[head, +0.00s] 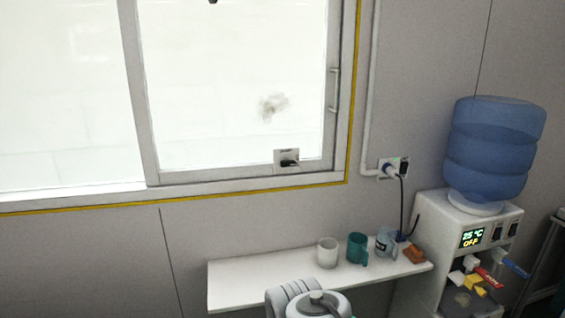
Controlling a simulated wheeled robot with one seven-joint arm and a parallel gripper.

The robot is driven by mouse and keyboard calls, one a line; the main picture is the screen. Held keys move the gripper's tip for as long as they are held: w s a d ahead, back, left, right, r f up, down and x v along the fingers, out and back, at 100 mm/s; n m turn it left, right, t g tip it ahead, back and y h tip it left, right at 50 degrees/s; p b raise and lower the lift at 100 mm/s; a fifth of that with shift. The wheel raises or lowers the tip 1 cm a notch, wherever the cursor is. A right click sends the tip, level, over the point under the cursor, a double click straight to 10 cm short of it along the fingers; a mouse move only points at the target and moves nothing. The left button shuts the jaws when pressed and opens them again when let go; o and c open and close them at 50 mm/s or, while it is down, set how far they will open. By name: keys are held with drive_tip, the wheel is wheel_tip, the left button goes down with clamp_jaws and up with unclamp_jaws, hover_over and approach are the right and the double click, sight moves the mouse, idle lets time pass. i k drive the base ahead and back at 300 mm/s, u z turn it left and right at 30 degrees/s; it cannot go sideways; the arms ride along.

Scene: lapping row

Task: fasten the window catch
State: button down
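The window (235,100) fills the upper left, with a sliding pane in a grey frame. The window catch (289,161) sits on the pane's bottom rail near its right corner. It has a pale plate and a small dark lever that lies roughly level. I cannot tell at this size whether it is engaged. A slim upright pull handle (333,90) is on the right side of the frame. My gripper is not clearly in view. A white and grey rounded form at the bottom centre is cut off by the picture's edge.
A water dispenser (455,215) with a blue bottle (490,150) stands right. A plug (392,168) is in the wall.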

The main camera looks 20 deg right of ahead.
sight(286, 161)
drive_tip(key=u, duration=0.5)
drive_tip(key=k, duration=0.65)
drive_tip(key=u, duration=0.8)
drive_tip(key=i, duration=0.65)
drive_tip(key=z, duration=0.55)
drive_tip(key=i, duration=0.55)
drive_tip(key=z, duration=0.5)
